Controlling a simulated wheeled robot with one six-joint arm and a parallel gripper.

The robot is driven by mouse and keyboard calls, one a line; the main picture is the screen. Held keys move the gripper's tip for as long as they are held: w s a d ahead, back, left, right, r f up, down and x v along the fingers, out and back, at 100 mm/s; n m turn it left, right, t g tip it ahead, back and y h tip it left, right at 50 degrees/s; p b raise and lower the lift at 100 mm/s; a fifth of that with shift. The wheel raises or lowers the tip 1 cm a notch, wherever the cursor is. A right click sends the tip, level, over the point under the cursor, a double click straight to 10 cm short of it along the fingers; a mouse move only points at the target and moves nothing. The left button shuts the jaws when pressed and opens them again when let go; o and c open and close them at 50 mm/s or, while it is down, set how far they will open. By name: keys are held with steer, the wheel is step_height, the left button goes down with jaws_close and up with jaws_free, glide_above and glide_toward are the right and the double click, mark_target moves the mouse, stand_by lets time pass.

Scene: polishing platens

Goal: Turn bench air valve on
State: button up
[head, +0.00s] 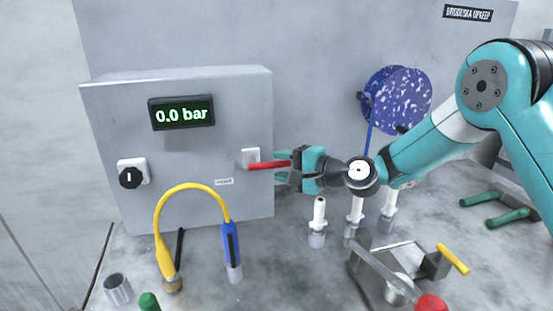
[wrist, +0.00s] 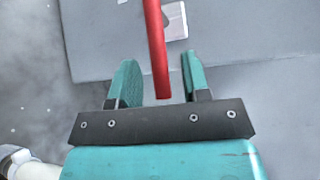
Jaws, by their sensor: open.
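The air valve's red lever handle (head: 268,165) sticks out sideways to the right from its white mount (head: 250,157) on the front of a grey box. My gripper (head: 283,167) is at the handle's free end. In the wrist view the red lever (wrist: 158,50) reaches down between the two teal fingers of my gripper (wrist: 158,80), with gaps on both sides. The fingers are open and do not visibly touch it. The display (head: 182,113) on the box reads 0.0 bar in green.
A black knob (head: 131,177) sits on the box's left side. A yellow hose (head: 190,187) arches in front of the box. Several white-topped bottles (head: 318,222) and a clamp with a yellow handle (head: 452,258) stand on the bench below my arm. A blue speckled disc (head: 400,98) hangs behind.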

steer(key=shift+x, duration=0.95)
jaws_close()
steer(key=shift+r+p, duration=0.1)
steer(key=shift+p, duration=0.2)
